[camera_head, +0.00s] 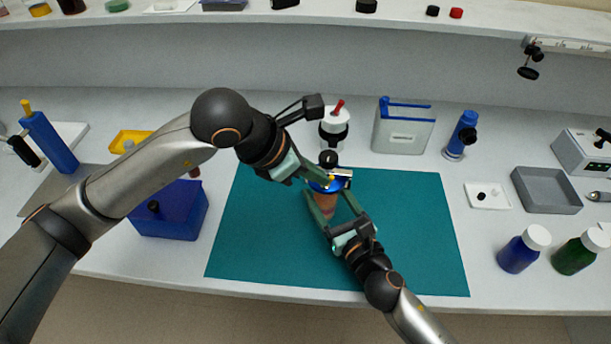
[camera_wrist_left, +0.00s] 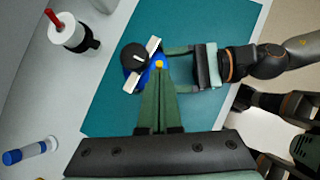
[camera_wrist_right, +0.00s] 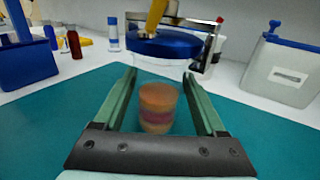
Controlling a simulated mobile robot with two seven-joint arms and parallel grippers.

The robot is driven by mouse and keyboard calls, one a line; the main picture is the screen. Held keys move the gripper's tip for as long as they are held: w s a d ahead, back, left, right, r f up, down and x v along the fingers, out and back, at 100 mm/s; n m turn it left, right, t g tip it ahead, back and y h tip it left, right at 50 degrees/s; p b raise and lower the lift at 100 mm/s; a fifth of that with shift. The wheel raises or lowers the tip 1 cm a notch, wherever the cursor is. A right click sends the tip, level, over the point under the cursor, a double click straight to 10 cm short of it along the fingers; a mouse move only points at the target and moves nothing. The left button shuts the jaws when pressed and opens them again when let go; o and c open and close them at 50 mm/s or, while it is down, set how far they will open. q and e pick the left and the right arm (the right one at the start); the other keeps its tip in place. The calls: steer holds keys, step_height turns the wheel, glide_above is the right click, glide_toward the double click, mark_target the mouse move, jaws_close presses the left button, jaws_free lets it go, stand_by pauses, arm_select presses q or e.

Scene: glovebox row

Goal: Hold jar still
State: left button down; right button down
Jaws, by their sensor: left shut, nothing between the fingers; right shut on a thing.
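The jar (camera_wrist_right: 158,108) is clear, with orange and dark red layers inside, and stands upright over the teal mat (camera_head: 420,230). It has a blue lid (camera_wrist_right: 170,45), which also shows in the left wrist view (camera_wrist_left: 131,76), with a metal bar and black knob (camera_wrist_left: 134,58) on top. My right gripper (camera_wrist_right: 160,76) has its fingers on either side of the jar and is shut on it. My left gripper (camera_wrist_left: 160,75) is shut and empty, its tips at the lid beside a small yellow piece (camera_wrist_left: 159,64). Contact between those tips and the lid is unclear.
A white-topped container with a red stick (camera_head: 335,125) and a clear tank (camera_head: 403,128) stand behind the mat. A blue box (camera_head: 170,212) is left of it. A grey tray (camera_head: 547,190) and blue and green bottles (camera_head: 520,252) are right. The mat's right side is clear.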

arm_select(q)
steer(key=shift+r, duration=0.75)
steer(key=s+v, duration=0.1)
steer(key=v, duration=1.2)
steer(key=shift+f, duration=0.15)
arm_select(e)
jaws_free()
